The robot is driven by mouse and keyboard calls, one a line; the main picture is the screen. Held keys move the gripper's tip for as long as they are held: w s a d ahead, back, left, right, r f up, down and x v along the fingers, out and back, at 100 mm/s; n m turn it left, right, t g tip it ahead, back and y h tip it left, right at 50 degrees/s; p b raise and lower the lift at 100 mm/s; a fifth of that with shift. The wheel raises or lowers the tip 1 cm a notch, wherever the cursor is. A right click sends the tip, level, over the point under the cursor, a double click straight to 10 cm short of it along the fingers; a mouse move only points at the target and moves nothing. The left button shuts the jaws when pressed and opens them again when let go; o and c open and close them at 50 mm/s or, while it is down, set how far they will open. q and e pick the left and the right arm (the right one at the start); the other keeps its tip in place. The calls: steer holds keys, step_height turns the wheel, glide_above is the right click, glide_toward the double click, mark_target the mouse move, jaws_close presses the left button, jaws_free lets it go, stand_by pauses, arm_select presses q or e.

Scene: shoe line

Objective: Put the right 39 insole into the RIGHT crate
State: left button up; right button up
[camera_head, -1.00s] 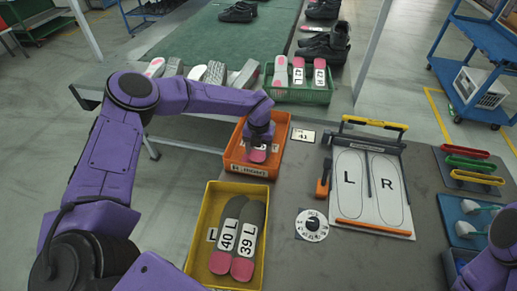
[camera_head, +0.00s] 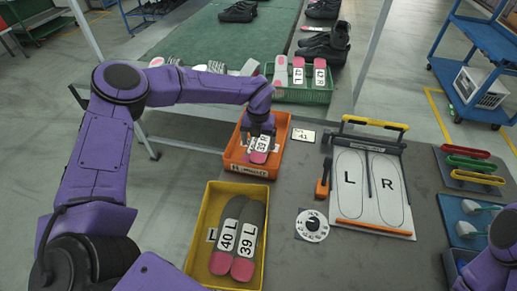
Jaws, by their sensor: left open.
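The insole marked 39 R (camera_head: 261,147) lies in the orange crate (camera_head: 247,169), its pink heel toward me. The crate's front label is upside down and too small to read surely. My left gripper (camera_head: 262,130) is open just above the far part of this insole, apart from it as far as I can tell. The yellow crate (camera_head: 200,228) in front holds insoles marked 40 L (camera_head: 227,237) and 39 L (camera_head: 247,240). Part of my right arm shows at the lower right edge; its gripper is out of view.
A green crate (camera_head: 317,96) with several insoles stands behind the orange one. A sizing board (camera_head: 367,215) marked L and R lies to the right, with an orange-handled tool (camera_head: 323,180) and a round dial (camera_head: 312,225) beside it. A small card (camera_head: 303,135) reads 41.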

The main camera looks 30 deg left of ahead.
arm_select(q)
step_height(320, 180, up, 8)
steer(key=shift+b, duration=0.45)
